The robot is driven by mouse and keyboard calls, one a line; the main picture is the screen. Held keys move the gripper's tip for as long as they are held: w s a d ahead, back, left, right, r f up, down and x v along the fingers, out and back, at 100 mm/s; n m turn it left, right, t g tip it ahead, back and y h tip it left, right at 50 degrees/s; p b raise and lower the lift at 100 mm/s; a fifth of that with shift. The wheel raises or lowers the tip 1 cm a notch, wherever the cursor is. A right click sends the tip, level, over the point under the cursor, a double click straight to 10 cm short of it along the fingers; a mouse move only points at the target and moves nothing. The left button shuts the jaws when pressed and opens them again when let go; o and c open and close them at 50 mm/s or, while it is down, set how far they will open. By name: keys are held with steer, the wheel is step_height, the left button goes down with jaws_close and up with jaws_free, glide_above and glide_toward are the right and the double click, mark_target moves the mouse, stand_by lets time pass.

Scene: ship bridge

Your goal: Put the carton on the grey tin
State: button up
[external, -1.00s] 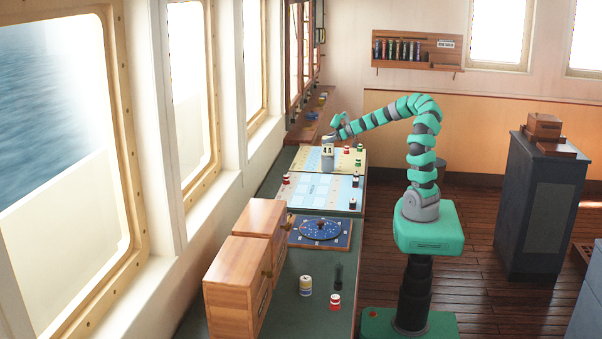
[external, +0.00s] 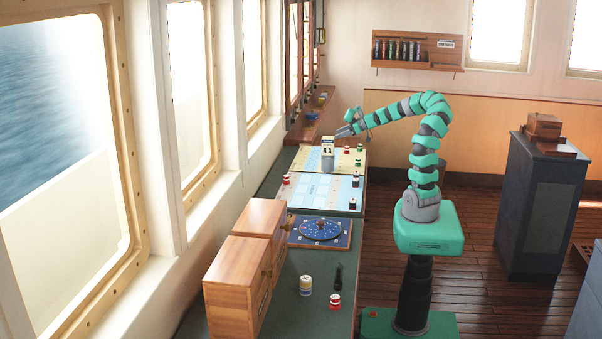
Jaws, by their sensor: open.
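The carton (external: 327,144), small and pale with dark marks on its face and a blue top, stands upright on the grey tin (external: 327,164). The tin sits on the chart-covered counter by the windows. My gripper (external: 349,123) is open and empty, just right of and above the carton, and looks apart from it. The carton appears steady on the tin; its far side is hidden.
Small red, green and dark pieces (external: 359,149) stand on the charts (external: 322,191). Nearer are a blue dial board (external: 319,232), wooden cabinets (external: 243,275), a yellow-and-blue tin (external: 305,285) and a red-and-white piece (external: 335,301). The floor (external: 480,250) right of my base is clear.

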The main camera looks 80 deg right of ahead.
steer(key=v, duration=0.4)
steer(key=shift+s, duration=0.3)
steer(key=w+a+r, duration=0.6)
steer(key=a+r, duration=0.2)
steer(key=r, duration=0.1)
steer(key=w+a+r, duration=0.6)
steer(key=a+r, duration=0.2)
steer(key=a, duration=0.1)
steer(key=s+a+r+t, duration=0.2)
steer(key=a+r, duration=1.7)
steer(key=a, duration=0.1)
steer(key=shift+s+r+t, duration=0.2)
steer(key=shift+r+t, duration=0.1)
steer(key=shift+r, duration=0.05)
